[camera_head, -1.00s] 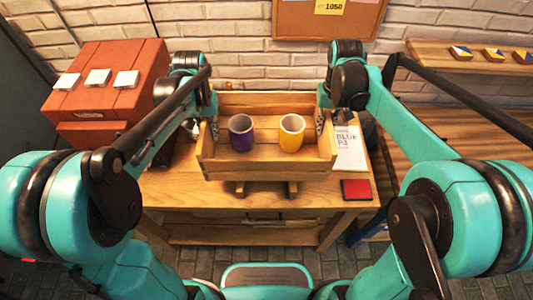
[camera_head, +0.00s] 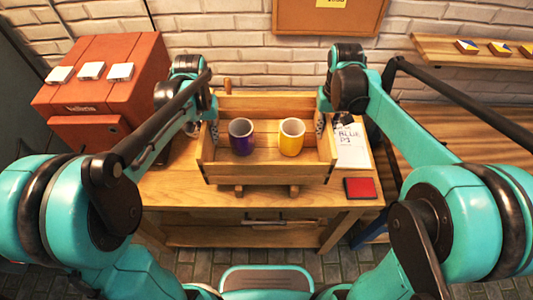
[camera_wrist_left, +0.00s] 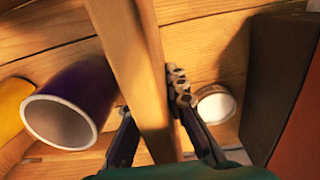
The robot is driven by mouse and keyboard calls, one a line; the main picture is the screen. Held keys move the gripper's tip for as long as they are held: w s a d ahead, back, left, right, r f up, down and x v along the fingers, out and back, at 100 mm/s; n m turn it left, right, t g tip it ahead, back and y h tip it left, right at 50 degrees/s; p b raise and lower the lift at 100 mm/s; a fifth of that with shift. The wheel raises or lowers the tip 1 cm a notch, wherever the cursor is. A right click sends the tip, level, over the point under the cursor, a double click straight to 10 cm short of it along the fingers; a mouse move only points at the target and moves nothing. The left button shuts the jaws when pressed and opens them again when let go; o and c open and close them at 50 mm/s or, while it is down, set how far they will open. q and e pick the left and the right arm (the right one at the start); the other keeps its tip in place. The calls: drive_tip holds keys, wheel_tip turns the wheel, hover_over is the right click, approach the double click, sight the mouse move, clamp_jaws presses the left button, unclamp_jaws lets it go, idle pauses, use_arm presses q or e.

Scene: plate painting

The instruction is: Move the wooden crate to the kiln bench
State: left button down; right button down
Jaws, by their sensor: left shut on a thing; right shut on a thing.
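The wooden crate (camera_head: 266,173) is in the middle of the head view, over a wooden bench (camera_head: 170,190). A purple mug (camera_head: 241,140) and a yellow mug (camera_head: 291,140) stand upright inside it. My left gripper (camera_head: 212,128) is shut on the crate's left wall; in the left wrist view its fingers (camera_wrist_left: 150,105) straddle that wall, with the purple mug (camera_wrist_left: 85,100) beside it. My right gripper (camera_head: 322,122) is shut on the crate's right wall. Its fingertips are partly hidden. I cannot tell whether the crate's underside touches the supports below it.
A red-orange kiln-like box (camera_head: 105,90) with several white tiles on top stands at the left. A white card (camera_head: 350,145) and a red square (camera_head: 359,188) lie right of the crate. A wall shelf (camera_head: 470,58) with several tiles is at the upper right. A round white-rimmed object (camera_wrist_left: 215,104) sits left of the crate.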

use_arm(q)
drive_tip(key=shift+f+b, duration=0.4)
drive_tip(key=shift+f, duration=0.2)
use_arm(e)
drive_tip(key=shift+f, duration=0.55)
use_arm(q)
drive_tip(key=c, duration=1.8)
unclamp_jaws()
drive_tip(key=shift+c, duration=0.2)
use_arm(e)
drive_tip(key=c, duration=1.8)
unclamp_jaws()
drive_tip(key=shift+f, duration=0.1)
drive_tip(key=shift+c, duration=0.2)
use_arm(q)
drive_tip(key=o, duration=0.3)
use_arm(e)
drive_tip(key=o, duration=0.3)
use_arm(q)
wheel_tip(320, 180, up, 12)
drive_tip(key=shift+f, duration=0.2)
drive_tip(key=shift+r, duration=0.2)
use_arm(e)
drive_tip(key=shift+r, duration=0.25)
wheel_tip(320, 180, up, 12)
drive_tip(key=shift+f, duration=0.15)
